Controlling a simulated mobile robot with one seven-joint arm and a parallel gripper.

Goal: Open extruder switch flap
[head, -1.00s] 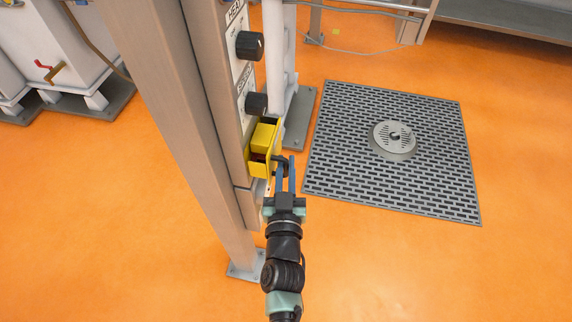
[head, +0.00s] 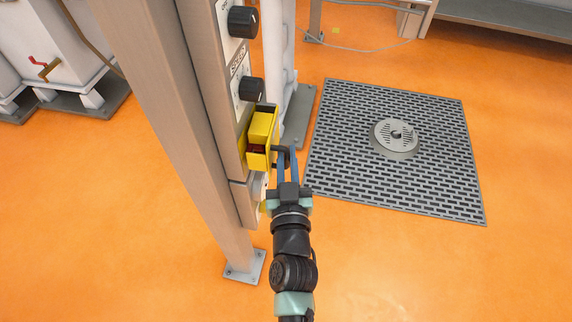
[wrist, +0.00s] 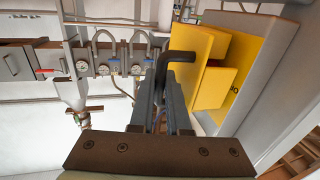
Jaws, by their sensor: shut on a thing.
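The extruder switch flap (head: 259,158) is a yellow plate on the front of a yellow switch box (head: 264,126) on the grey panel post, below two black knobs. It stands partly away from the box, and something dark red (head: 257,149) shows in the gap. In the wrist view the yellow flap (wrist: 192,45) is just right of my fingers. A black bent handle (wrist: 182,56) sticks out from it. My gripper (head: 285,155) is shut on this handle, and it also shows in the wrist view (wrist: 176,80). The switch itself is mostly hidden.
The black knobs (head: 243,21) and a grey metal post (head: 170,130) are close to the left of my arm. A floor grate (head: 440,150) with a round drain cover lies to the right. The orange floor around my arm is clear.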

